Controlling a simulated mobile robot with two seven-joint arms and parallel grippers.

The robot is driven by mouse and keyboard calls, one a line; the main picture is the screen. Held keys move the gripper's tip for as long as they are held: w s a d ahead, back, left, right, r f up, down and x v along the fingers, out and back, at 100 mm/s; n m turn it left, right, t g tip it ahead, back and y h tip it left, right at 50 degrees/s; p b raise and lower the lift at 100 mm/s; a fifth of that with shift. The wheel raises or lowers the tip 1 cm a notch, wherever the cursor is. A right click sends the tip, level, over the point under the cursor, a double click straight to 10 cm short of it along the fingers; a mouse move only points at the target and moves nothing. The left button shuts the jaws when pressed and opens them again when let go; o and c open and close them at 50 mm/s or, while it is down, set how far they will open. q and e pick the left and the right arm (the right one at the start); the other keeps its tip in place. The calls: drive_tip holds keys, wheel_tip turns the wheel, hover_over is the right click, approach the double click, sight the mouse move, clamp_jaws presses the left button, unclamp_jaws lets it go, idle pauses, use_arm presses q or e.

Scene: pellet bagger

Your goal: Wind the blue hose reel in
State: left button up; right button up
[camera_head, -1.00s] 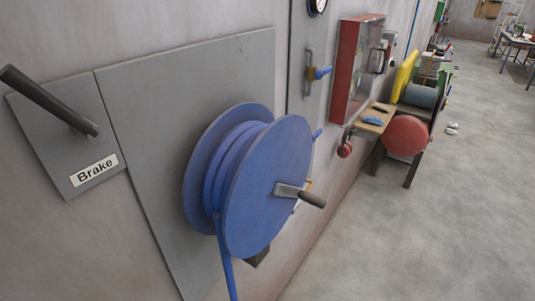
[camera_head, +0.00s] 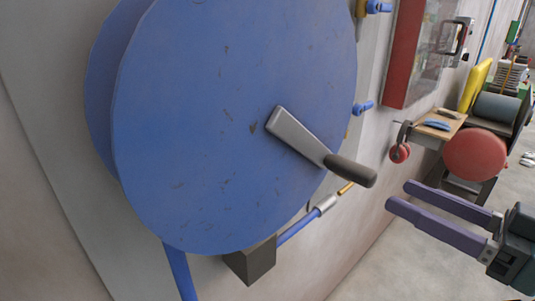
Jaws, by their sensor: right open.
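The blue hose reel (camera_head: 210,120) fills the left and middle of the head view, mounted on a grey wall panel. Blue hose (camera_head: 179,272) hangs from the reel's lower left. My right gripper (camera_head: 398,195) is at the lower right, its two purple fingers pointing left toward the handle. It is open and empty, apart from the handle and to its right. My left gripper is not in view.
A dark block (camera_head: 251,262) sits under the reel, with a blue pipe (camera_head: 298,228) beside it. A red cabinet (camera_head: 404,55) is on the wall to the right. Beyond are a red disc (camera_head: 475,155) and a wooden shelf (camera_head: 440,124). Grey floor lies below right.

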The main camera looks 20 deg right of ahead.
sight(327, 160)
drive_tip(key=p+x, duration=0.1)
drive_tip(key=x, duration=0.7)
drive_tip(key=shift+w+a, duration=0.2)
drive_tip(key=shift+w, duration=0.15)
clamp_jaws()
idle(1.0)
